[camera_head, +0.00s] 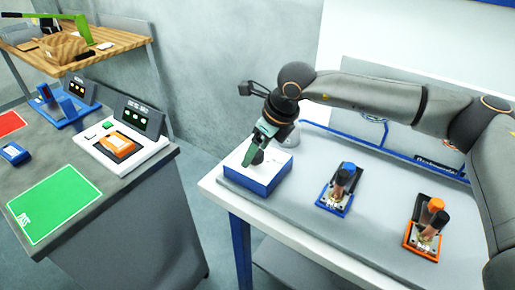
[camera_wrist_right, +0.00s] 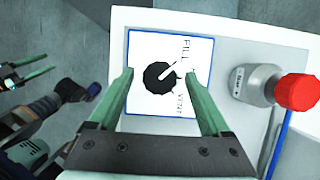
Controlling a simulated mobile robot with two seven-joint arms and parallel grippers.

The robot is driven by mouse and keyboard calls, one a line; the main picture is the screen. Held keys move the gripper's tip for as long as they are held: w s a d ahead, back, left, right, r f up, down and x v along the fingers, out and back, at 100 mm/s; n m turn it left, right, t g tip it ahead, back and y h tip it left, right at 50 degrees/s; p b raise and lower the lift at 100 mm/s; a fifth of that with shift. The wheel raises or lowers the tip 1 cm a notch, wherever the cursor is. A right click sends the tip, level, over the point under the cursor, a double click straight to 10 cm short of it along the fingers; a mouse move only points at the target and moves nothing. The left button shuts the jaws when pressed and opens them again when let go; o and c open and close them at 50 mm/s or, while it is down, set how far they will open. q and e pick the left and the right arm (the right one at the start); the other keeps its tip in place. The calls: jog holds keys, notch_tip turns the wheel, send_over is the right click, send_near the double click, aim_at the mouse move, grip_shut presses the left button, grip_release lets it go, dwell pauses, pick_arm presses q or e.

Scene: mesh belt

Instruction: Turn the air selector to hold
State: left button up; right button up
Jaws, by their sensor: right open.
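The air selector is a white-topped blue box (camera_head: 250,181) on the grey bench. The right wrist view shows its round black knob (camera_wrist_right: 158,78) on a white plate marked FILL and VENT. The knob's white pointer line slants to the upper right, towards FILL. Any mark between the two words is hard to read beside the finger. My right gripper (camera_head: 262,150) is open above the box. In the wrist view its green fingers (camera_wrist_right: 165,95) stand apart on either side of the knob, with gaps visible. My left gripper (camera_wrist_right: 30,73) shows only in the wrist view, with two green fingers apart and empty.
A red-capped metal fitting (camera_wrist_right: 297,91) stands beside the selector plate. Blue-based (camera_head: 335,206) and orange-based (camera_head: 420,240) fittings stand to the right on the bench. A separate grey table on the left holds a green PASS mat (camera_head: 54,202) and an instrument (camera_head: 150,139).

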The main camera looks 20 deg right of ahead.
jog(key=shift+c, duration=0.4)
grip_shut()
